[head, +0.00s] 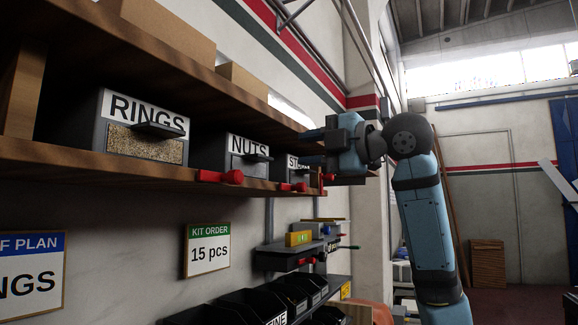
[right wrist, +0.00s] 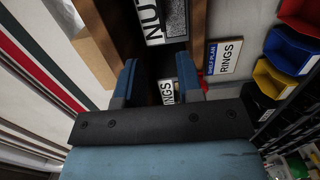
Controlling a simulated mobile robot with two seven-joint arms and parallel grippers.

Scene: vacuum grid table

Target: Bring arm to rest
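My right arm rises at the right of the head view, and its gripper (head: 306,147) points left at the front of the shelf, close to the bins at its far end. Its two blue fingers are apart with nothing between them. The right wrist view also shows the gripper (right wrist: 156,80) open and empty, with the shelf bins beyond it. I cannot tell whether a finger touches the shelf or a bin. My left gripper is not in view.
The wooden shelf (head: 90,167) holds a RINGS bin (head: 144,145), a NUTS bin (head: 247,167) and a partly hidden third bin (head: 290,170). Red-handled pieces (head: 222,177) stick out at its edge. Black bins (head: 255,303) stand below. Open floor lies at the right.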

